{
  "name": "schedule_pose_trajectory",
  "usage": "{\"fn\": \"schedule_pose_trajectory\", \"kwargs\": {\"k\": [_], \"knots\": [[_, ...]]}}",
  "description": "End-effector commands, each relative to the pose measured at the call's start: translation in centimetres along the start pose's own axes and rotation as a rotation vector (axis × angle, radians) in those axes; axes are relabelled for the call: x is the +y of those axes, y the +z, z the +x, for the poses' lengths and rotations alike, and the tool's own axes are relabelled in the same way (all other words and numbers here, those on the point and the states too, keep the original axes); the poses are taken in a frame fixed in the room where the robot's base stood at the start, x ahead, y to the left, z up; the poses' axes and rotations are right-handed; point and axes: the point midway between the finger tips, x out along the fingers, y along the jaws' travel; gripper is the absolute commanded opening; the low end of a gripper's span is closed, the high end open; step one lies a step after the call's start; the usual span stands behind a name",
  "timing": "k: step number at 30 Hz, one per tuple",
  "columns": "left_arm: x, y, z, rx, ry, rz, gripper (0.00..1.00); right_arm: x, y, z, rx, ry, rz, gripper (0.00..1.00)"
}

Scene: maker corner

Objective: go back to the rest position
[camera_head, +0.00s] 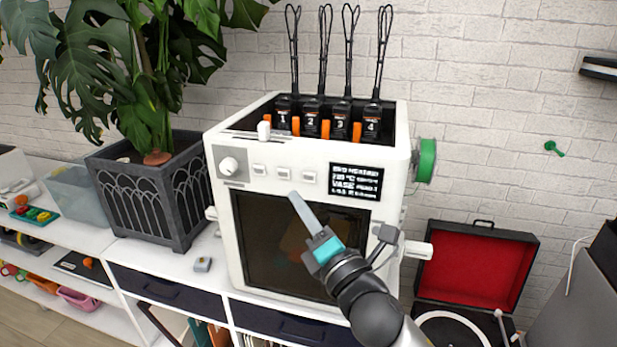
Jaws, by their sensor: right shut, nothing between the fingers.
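My right gripper (308,222) is shut and empty, in front of the white 3D printer (220,190). Its arm comes in from the bottom right, and the fingers point up and left. The fingertips overlap the dark front window (262,240) of the printer, below its buttons; I cannot tell whether they touch it. My left gripper is not in view.
A large plant in a dark planter (150,205) stands left of the printer. A small grey object (203,264) lies on the white shelf unit (190,280). An open red-lined record player (475,268) stands at right.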

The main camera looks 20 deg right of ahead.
Motion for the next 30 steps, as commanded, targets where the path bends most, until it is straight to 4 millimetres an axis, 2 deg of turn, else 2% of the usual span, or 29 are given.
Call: {"fn": "schedule_pose_trajectory", "kwargs": {"k": [14,17,20,23,24,26,27,30], "knots": [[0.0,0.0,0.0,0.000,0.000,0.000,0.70,0.0,0.0,0.0,0.000,0.000,0.000,0.00],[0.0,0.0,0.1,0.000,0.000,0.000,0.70,-0.8,-0.3,0.0,0.005,-0.016,0.015,0.00],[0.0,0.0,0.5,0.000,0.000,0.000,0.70,-4.0,-1.6,-0.3,0.023,-0.080,0.080,0.00],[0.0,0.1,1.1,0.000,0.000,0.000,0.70,-9.7,-4.1,-1.2,0.045,-0.199,0.208,0.00],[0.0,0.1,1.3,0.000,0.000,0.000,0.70,-12.4,-5.3,-2.0,0.052,-0.259,0.271,0.00],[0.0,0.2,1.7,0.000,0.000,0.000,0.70,-16.5,-7.2,-3.4,0.056,-0.352,0.370,0.00],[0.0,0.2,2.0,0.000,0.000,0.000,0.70,-19.1,-8.5,-4.5,0.054,-0.414,0.436,0.00],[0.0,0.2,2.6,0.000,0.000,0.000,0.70,-25.2,-11.7,-8.0,0.035,-0.570,0.595,0.00]]}}
